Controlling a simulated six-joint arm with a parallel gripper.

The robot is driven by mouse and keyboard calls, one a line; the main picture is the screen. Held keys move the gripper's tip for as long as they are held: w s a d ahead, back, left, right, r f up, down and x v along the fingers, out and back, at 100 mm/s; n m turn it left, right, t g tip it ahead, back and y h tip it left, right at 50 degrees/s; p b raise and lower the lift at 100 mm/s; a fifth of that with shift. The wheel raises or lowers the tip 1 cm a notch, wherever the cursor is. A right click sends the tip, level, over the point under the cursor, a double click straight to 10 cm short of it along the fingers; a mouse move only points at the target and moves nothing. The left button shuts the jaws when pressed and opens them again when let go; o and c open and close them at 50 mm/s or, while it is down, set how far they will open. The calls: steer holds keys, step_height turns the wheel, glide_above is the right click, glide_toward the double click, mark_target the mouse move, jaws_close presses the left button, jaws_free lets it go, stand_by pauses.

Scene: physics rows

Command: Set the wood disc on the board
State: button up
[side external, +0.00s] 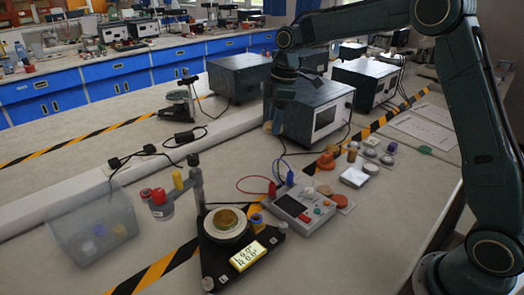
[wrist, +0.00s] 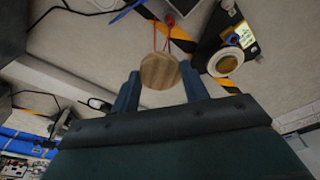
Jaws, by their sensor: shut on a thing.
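The wood disc (wrist: 160,70) is between the two fingers of my gripper (wrist: 161,82) in the wrist view, its striped grain facing the camera. In the side view my gripper (side external: 275,126) holds it high above the bench, in front of a grey box instrument; only a tan edge of the disc (side external: 267,127) shows. The likely board is a black, roughly triangular plate (side external: 217,262) at the front, with a lit yellow display (side external: 247,256). A white ring with a gold-coloured round piece (side external: 229,221) sits on it. My gripper is behind and above the board, apart from it.
A grey control box (side external: 303,209) with red and blue leads stands right of the board. A post with coloured cylinders (side external: 160,200) and a clear bin (side external: 93,225) stand left. Small discs and blocks (side external: 355,177) lie right. Grey instruments (side external: 318,112) stand behind.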

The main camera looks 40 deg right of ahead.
steer(key=s+d+f+m, duration=0.1)
steer(key=d+f+m, duration=0.15)
steer(key=d, duration=0.45)
steer(key=s+d+f+m, duration=0.1)
steer(key=s+d+m, duration=0.1)
steer(key=d+m, duration=0.3)
steer(key=n, duration=0.1)
glide_above(305, 181)
steer(key=shift+t+h, duration=0.3)
steer(key=shift+h, duration=0.1)
steer(key=f, duration=1.5)
steer(key=shift+s+d+f, duration=0.1)
steer(key=shift+s+f, duration=0.15)
steer(key=shift+f, duration=0.15)
steer(key=shift+f, duration=2.1)
steer(key=shift+f, duration=0.1)
steer(key=o, duration=0.5)
steer(key=shift+o, duration=0.9)
